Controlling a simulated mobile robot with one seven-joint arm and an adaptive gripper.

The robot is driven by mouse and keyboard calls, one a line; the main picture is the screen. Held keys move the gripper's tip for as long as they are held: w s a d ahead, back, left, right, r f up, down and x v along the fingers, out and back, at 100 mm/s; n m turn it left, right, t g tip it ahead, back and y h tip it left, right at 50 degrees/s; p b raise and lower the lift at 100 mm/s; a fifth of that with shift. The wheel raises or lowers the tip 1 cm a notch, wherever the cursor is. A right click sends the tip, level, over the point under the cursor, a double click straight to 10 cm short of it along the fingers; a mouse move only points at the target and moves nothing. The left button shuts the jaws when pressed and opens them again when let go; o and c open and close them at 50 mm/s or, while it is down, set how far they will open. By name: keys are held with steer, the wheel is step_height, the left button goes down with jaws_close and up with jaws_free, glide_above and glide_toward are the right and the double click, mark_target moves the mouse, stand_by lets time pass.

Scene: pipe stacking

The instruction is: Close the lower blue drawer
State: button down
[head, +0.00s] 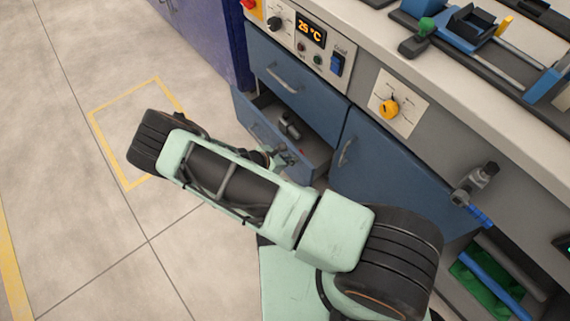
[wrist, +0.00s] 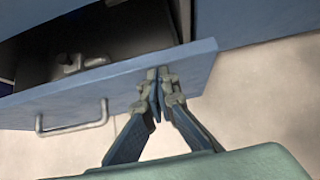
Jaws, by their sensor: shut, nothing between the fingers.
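The lower blue drawer (head: 262,133) is pulled out from the cabinet in the head view. A dark fitting (head: 289,126) lies inside it. In the wrist view the drawer front (wrist: 200,66) crosses the picture, with its metal handle (wrist: 72,125) at the left. My gripper (wrist: 157,98) is shut and empty, its fingertips at the outer face of the drawer front, right of the handle. Whether they touch it I cannot tell. In the head view my gripper (head: 285,158) shows near the drawer front, partly hidden by my arm.
The upper blue drawer (head: 290,75) looks shut. A blue cabinet door (head: 375,160) stands to the right, and an open shelf with a green bin (head: 485,285) lies further right. The floor to the left is clear.

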steer(key=w+d, duration=0.6)
steer(key=d, duration=0.4)
steer(key=shift+w, duration=0.35)
steer(key=shift+r, duration=0.15)
steer(key=s+a+r+p, duration=0.3)
steer(key=s+a+r, duration=0.3)
steer(key=a, duration=0.3)
steer(key=shift+s+a+r, duration=0.25)
steer(key=shift+a+r, duration=0.1)
steer(key=shift+a, duration=0.05)
